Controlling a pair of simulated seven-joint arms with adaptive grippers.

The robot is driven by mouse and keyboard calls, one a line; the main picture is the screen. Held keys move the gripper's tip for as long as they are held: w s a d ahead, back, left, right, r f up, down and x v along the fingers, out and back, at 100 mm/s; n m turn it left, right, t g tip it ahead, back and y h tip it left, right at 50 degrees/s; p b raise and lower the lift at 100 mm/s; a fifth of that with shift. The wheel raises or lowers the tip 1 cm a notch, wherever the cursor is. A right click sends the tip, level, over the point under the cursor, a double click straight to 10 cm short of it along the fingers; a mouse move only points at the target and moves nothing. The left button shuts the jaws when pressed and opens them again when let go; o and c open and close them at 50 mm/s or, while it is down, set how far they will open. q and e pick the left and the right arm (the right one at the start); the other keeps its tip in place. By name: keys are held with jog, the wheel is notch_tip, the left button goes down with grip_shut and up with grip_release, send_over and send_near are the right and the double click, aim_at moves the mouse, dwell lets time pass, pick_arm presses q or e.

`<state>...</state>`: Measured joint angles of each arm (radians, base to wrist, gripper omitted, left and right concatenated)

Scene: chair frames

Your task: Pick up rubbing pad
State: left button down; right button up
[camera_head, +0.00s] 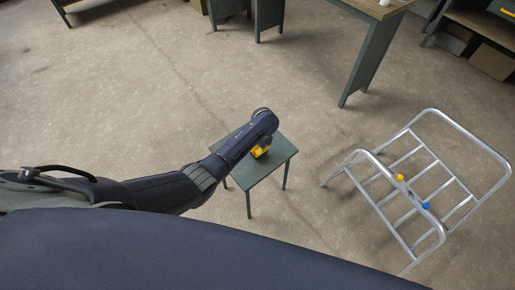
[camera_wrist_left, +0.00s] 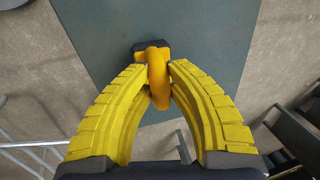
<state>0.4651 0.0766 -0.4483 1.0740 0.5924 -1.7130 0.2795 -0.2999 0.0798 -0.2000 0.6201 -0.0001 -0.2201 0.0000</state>
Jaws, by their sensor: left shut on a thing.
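The rubbing pad (camera_wrist_left: 157,72) has a rounded yellow handle and a dark block at its far end. My left gripper (camera_wrist_left: 160,82) has its two ribbed yellow fingers closed on the handle, one on each side. In the head view the left gripper (camera_head: 259,150) is over the small grey-green table (camera_head: 246,180), and the wrist hides much of it. I cannot tell whether the pad touches the tabletop. My right gripper is not in view.
A silver tubular chair frame (camera_head: 441,165) with a yellow and a blue part on it stands on the concrete floor to the right. A workbench (camera_head: 371,55) is at the back. Floor around the small table is clear.

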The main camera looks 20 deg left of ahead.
pick_arm(q)
notch_tip(320, 180, up, 9)
jog(key=shift+r, duration=0.1)
dwell(0.4)
jog(key=c, duration=2)
grip_release()
grip_shut()
